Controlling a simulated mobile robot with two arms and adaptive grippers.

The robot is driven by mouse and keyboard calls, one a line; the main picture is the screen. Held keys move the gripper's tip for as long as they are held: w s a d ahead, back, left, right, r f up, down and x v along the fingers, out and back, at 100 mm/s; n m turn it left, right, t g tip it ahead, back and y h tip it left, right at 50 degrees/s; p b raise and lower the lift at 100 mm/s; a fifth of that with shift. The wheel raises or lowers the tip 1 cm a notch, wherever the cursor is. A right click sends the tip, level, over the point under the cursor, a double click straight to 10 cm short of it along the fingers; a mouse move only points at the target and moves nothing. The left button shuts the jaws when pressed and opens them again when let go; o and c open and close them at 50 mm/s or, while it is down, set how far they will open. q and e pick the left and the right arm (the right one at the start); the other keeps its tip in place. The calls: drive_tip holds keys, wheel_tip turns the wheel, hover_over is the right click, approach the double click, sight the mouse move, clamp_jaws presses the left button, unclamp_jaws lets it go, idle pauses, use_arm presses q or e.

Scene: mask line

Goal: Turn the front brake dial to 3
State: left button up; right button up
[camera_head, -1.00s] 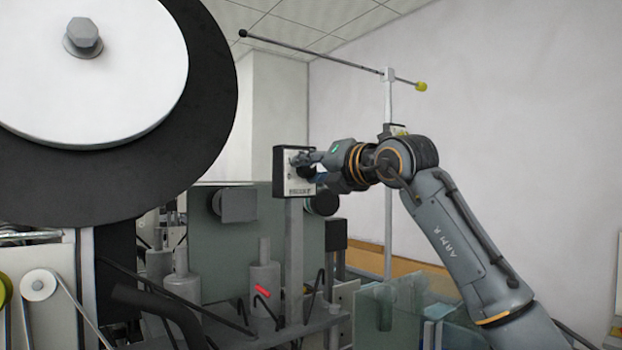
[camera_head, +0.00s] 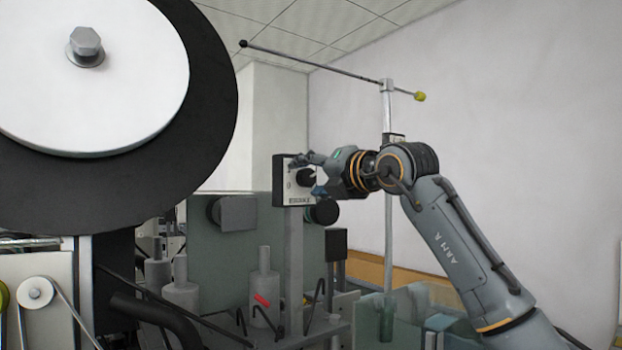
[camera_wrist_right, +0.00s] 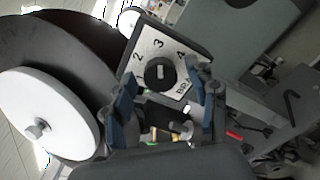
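The brake dial is a black round knob (camera_head: 306,176) on a pale, dark-edged panel (camera_head: 279,183) on a grey post. In the right wrist view the knob (camera_wrist_right: 158,73) sits among the numbers 2, 3 and 4, with part of a brake label below. A small white mark shows on the knob; I cannot tell exactly which number it points to. My right gripper (camera_head: 312,174) is just right of the panel. In the wrist view its two blue-grey fingers (camera_wrist_right: 162,95) are spread wide, with the knob beyond and between them, apparently clear of it. My left gripper is not in view.
A large black reel with a white disc (camera_head: 90,80) fills the upper left. A thin rod with a yellow end (camera_head: 419,97) crosses a pole behind my arm. Grey cylinders (camera_head: 264,290) and a greenish plate (camera_head: 240,260) stand below. The wall side is clear.

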drive_tip(key=shift+s, duration=0.1)
drive_tip(key=v, duration=1.1)
drive_tip(key=shift+s+d, duration=0.3)
